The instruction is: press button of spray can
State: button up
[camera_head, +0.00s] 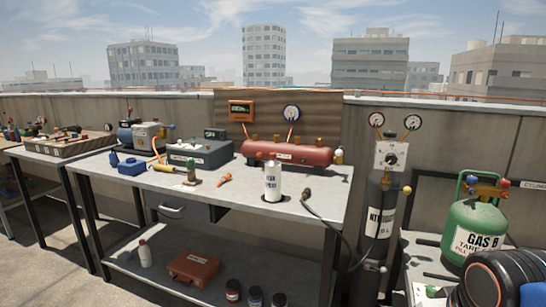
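A white spray can (272,184) with dark lettering stands upright near the front edge of the grey workbench (235,200), right of its middle. Its top looks pale and narrow; the button is too small to make out clearly. Nothing touches the can.
A red manifold tank (287,152) lies behind the can. A black hose end (307,195) lies to its right and an orange tool (224,180) to its left. A nitrogen cylinder (379,215) and green gas bottle (474,230) stand right. The lower shelf holds a red case (193,269).

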grip_shut()
dwell(1.4)
